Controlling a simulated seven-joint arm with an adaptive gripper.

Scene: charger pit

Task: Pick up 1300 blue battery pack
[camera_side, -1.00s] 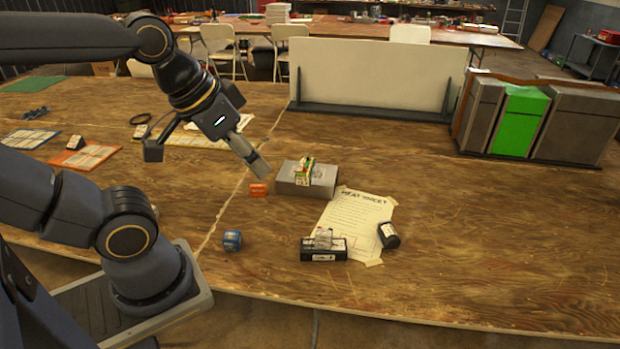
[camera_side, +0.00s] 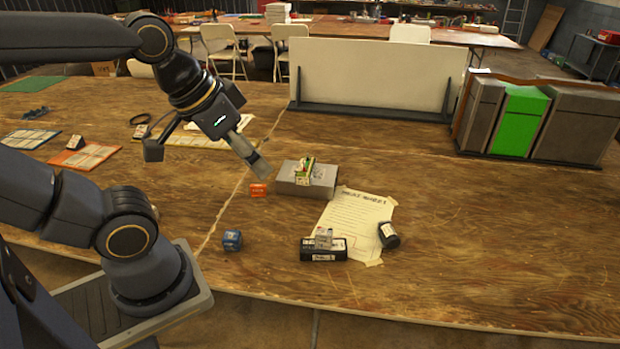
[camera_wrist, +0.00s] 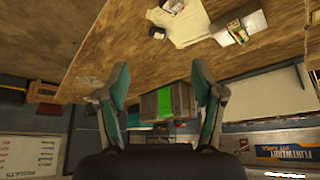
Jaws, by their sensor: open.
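The blue battery pack (camera_side: 232,240) is a small blue block standing on the wooden table, near my base in the side view. I cannot make it out in the wrist view. My gripper (camera_side: 262,170) is raised above the table, up and to the right of the blue pack, close to the orange pack and the grey box. In the wrist view my gripper (camera_wrist: 160,82) has its two fingers spread wide with nothing between them.
An orange pack (camera_side: 258,190) and a grey box (camera_side: 318,187) with a small pack on top stand near my gripper. A black charger (camera_side: 324,255), a paper sheet (camera_side: 350,215) and a black pack (camera_side: 389,235) lie to the right.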

